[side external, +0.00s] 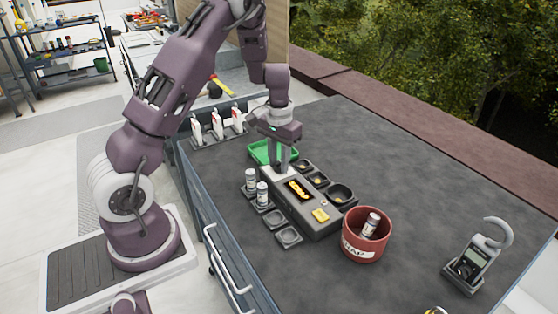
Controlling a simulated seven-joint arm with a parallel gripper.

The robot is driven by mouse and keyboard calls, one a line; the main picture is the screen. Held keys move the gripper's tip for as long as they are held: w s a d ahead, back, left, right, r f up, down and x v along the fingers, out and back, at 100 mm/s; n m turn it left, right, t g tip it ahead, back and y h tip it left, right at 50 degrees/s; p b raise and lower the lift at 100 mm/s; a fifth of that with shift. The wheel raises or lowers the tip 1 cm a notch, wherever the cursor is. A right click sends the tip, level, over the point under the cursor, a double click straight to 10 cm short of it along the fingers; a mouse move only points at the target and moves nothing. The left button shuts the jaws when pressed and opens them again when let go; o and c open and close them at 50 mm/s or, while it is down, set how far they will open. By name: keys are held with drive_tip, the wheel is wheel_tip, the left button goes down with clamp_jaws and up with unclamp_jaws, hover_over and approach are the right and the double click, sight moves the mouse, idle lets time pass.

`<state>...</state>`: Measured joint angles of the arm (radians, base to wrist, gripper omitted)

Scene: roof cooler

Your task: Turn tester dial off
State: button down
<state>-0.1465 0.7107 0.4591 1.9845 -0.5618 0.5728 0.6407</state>
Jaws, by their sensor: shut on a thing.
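The tester (318,228) is a long dark grey box near the middle of the bench. It has a lit orange display (298,190), a yellow label and a pale panel at its far end. My gripper (279,168) points straight down at that pale far end. Its fingers are close together, shut on what appears to be the tester dial. The dial itself is hidden by the fingers, so its setting cannot be read.
Two small cylinders (262,193) stand in trays left of the tester; small black dishes (341,194) line its right. A green tray (259,152) lies behind my gripper. A red scrap bin (367,245) holds a cylinder. A clamp meter (470,265) stands far right. The back right bench is clear.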

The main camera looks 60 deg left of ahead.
sight(279, 162)
drive_tip(key=n, duration=0.3)
drive_tip(key=shift+n, duration=2.2)
drive_tip(key=c, duration=1.1)
unclamp_jaws()
drive_tip(key=shift+c, duration=0.2)
wheel_tip(279, 162, up, 7)
drive_tip(key=shift+r, duration=0.1)
